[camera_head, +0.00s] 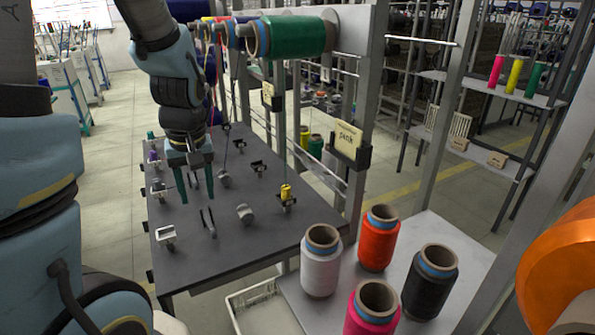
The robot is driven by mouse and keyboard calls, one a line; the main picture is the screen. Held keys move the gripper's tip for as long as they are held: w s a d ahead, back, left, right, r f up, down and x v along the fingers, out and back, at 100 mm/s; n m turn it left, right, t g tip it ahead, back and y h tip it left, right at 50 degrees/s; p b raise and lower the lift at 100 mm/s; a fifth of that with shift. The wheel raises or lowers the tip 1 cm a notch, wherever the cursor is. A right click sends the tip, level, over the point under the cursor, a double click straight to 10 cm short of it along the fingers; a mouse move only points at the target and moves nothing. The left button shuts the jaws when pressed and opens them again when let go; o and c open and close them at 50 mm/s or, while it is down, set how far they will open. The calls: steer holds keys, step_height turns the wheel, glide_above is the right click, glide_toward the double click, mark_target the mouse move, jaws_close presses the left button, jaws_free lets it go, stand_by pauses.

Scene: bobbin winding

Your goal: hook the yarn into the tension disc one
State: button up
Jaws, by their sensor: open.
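My gripper (197,198) points down over the grey machine table (185,265), its two green fingers spread apart with no yarn clearly visible between them. Which is tension disc one I cannot tell. A thin dark yarn (231,137) slants down from the bobbins above towards the disc beside my gripper; whether it touches is too small to see. A greenish yarn (281,130) runs down to a small yellow bobbin (286,191) at the table's right.
A thin upright ring guide (208,222) and a white bracket (166,236) stand on the near table. A green bobbin (298,36) hangs overhead. White, orange, black and pink cones stand on a side table (425,239) at right.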

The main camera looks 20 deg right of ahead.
steer(key=w+d+f+t+b, duration=0.1)
steer(key=d+t, duration=0.1)
steer(key=d, duration=1)
steer(key=n+t+b, duration=0.1)
steer(key=t, duration=0.1)
glide_toward(288, 189)
steer(key=b+x, duration=0.6)
steer(key=x, duration=0.3)
steer(key=shift+w+f, duration=0.15)
steer(key=shift+f, duration=0.05)
steer(key=shift+c, duration=0.4)
jaws_close()
steer(key=shift+r, duration=0.1)
steer(key=shift+r+p, duration=1.65)
steer(key=shift+r, duration=0.55)
